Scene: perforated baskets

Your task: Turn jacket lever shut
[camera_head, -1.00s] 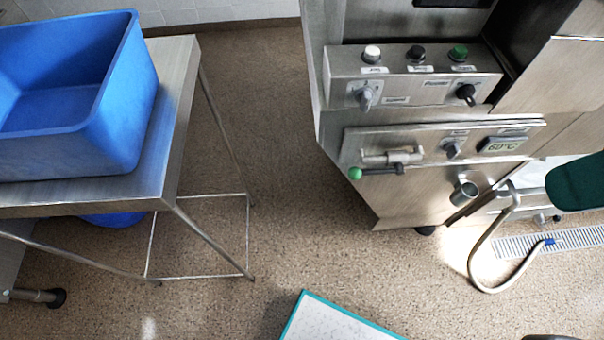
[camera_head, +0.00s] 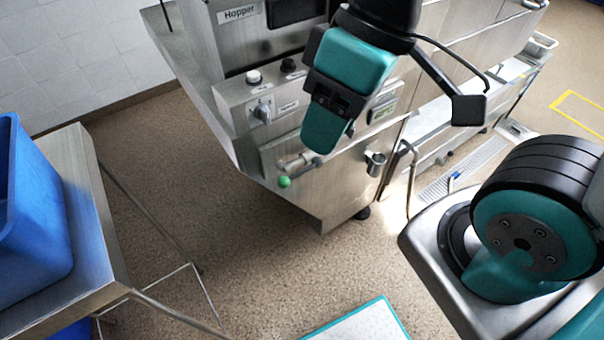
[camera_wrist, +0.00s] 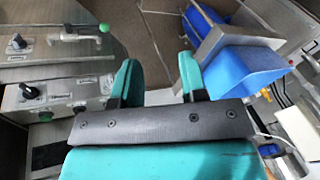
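The jacket lever is a small metal valve with a handle ending in a green knob (camera_head: 285,181). It sits on the lower front panel of the steel machine. The green knob also shows in the wrist view (camera_wrist: 104,28), at the upper left, with the lever reaching leftward from it. My gripper (camera_head: 325,140) is in front of the machine's panels, above and right of the lever in the head view, and apart from it as far as I can tell. In the wrist view the two teal fingers (camera_wrist: 158,72) stand apart with nothing between them.
A control panel with a selector knob (camera_head: 262,111) is above the lever. A metal cup-like fitting (camera_head: 376,160) and a bent hose (camera_head: 410,165) are right of it. A steel table (camera_head: 85,245) with a blue bin (camera_head: 35,225) stands left. Open floor (camera_head: 235,240) lies between.

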